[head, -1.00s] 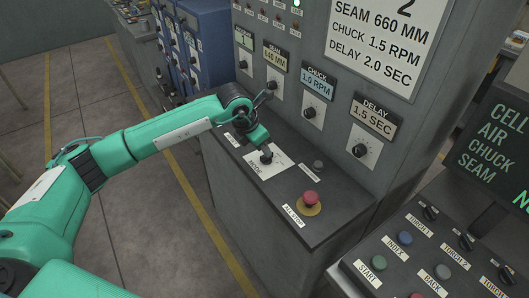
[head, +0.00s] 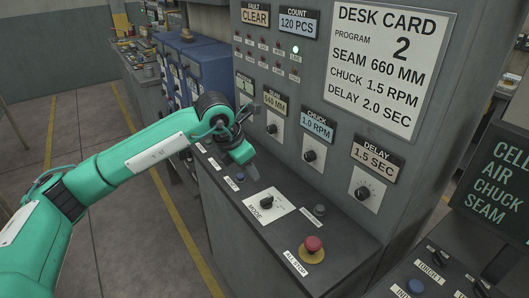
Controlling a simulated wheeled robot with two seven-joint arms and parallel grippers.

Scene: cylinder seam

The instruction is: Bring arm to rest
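My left arm reaches in from the left in the head view. Its gripper (head: 247,166) hangs above the desk ledge, up and left of the black mode knob (head: 267,202) and apart from it. The small fingers are dark and partly hidden, so I cannot tell whether they are open or shut. I see nothing held in them. My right gripper is not in view.
A grey control cabinet (head: 230,60) rises behind the ledge, with dials and a desk card (head: 388,62). A red all-stop button (head: 313,244) sits on the ledge's near end. A button panel (head: 440,275) stands at lower right. Floor at left is clear.

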